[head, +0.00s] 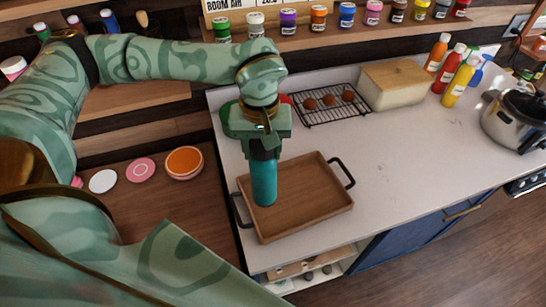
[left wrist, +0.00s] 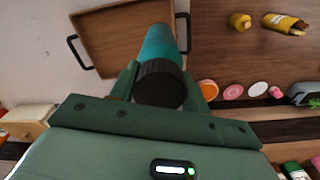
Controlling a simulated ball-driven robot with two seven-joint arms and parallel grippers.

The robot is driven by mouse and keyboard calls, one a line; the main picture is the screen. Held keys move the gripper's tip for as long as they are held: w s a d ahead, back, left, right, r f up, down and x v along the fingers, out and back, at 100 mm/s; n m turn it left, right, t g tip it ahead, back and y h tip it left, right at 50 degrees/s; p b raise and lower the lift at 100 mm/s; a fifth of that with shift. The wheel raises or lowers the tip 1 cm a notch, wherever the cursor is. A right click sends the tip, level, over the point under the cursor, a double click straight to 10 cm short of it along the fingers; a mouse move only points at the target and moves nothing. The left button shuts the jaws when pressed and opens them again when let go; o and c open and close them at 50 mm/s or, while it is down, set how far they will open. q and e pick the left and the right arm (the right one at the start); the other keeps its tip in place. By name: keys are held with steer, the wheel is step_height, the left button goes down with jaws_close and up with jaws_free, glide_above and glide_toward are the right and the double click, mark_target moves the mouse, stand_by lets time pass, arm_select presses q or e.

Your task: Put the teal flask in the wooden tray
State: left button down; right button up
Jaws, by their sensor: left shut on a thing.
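The teal flask (head: 264,184) is a cylinder with a dark ribbed cap, held upright by my left gripper (head: 263,148). The wooden tray (head: 312,196) has two black handles and lies on the white counter. In the head view the flask's lower end overlaps the left part of the tray; I cannot tell whether it touches the tray floor. In the left wrist view, the flask (left wrist: 160,45) shows between the fingers of my left gripper (left wrist: 163,85), with the tray (left wrist: 105,35) beyond it. The cap faces the wrist camera. My right gripper is not in view.
A cooling rack (head: 328,107) with several round brown items stands behind the tray, beside a lidded bin (head: 392,87). Sauce bottles (head: 453,75) and a steel pot (head: 515,118) are farther right. The counter right of the tray is clear.

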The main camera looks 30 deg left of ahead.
arm_select(q)
steer(key=shift+w+a+f, duration=0.1)
steer(key=shift+w+f, duration=0.6)
steer(key=shift+f, duration=0.7)
steer(key=shift+w+d+f, duration=0.1)
steer(key=shift+w+f, duration=0.6)
steer(key=shift+f, duration=0.75)
steer(key=shift+w+a+f, duration=0.1)
steer(key=shift+w+f, duration=0.6)
steer(key=shift+f, duration=0.7)
steer(key=c, duration=0.7)
jaws_free()
steer(key=shift+f, duration=0.15)
step_height(320, 180, up, 12)
steer(key=shift+r, duration=0.2)
steer(key=shift+s, duration=0.1)
